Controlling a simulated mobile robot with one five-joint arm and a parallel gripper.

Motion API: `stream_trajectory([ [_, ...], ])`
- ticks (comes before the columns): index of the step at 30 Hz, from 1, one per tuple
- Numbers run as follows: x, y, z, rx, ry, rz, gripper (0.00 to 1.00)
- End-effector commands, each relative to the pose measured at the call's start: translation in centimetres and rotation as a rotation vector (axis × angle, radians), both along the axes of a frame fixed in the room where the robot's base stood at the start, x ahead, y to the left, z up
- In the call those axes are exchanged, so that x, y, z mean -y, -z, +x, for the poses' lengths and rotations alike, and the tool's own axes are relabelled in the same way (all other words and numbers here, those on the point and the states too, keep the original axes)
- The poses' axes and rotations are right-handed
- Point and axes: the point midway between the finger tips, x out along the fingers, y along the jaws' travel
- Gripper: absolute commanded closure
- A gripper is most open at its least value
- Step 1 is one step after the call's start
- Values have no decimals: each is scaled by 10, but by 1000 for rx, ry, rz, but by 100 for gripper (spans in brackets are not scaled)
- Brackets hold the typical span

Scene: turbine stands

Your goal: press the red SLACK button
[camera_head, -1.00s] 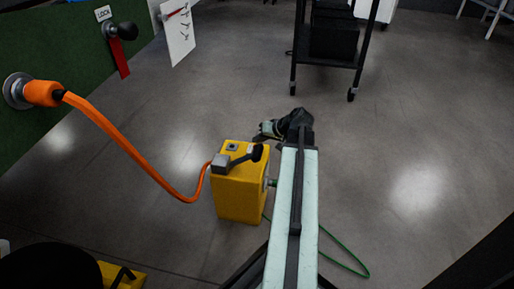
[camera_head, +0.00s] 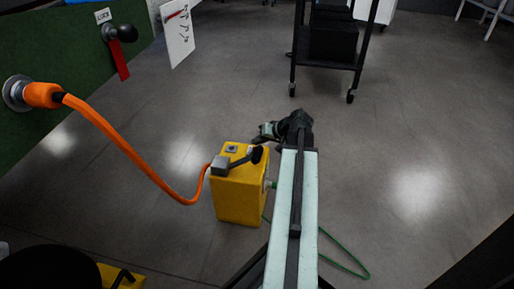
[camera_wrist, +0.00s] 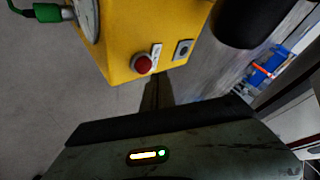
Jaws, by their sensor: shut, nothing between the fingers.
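The red button (camera_wrist: 142,63) sits on the yellow box's face in the wrist view, beside a small white label whose text I cannot read. The yellow box (camera_head: 240,195) stands on the floor left of my arm in the head view; I cannot make out the red button there. My gripper (camera_wrist: 157,88) is shut and empty in the wrist view, its dark fingers pointing at the box edge close to the button. Whether the tips touch the box I cannot tell. In the head view my gripper (camera_head: 262,136) is just beyond the box's top right corner.
An orange cable (camera_head: 125,147) runs from the green panel (camera_head: 58,60) to the box. A green cable (camera_head: 345,262) trails on the floor. A black cart (camera_head: 333,45) stands behind; floor between is clear.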

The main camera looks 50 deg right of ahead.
Motion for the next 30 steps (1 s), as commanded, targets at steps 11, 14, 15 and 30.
stream_trajectory([
  [11, 0, 0, 0, 0, -1, -1, 100],
  [14, -1, 0, 0, -1, -1, 0, 100],
  [15, -1, 0, 0, 0, -2, 0, 100],
  [30, -1, 9, -1, 0, -2, 0, 100],
])
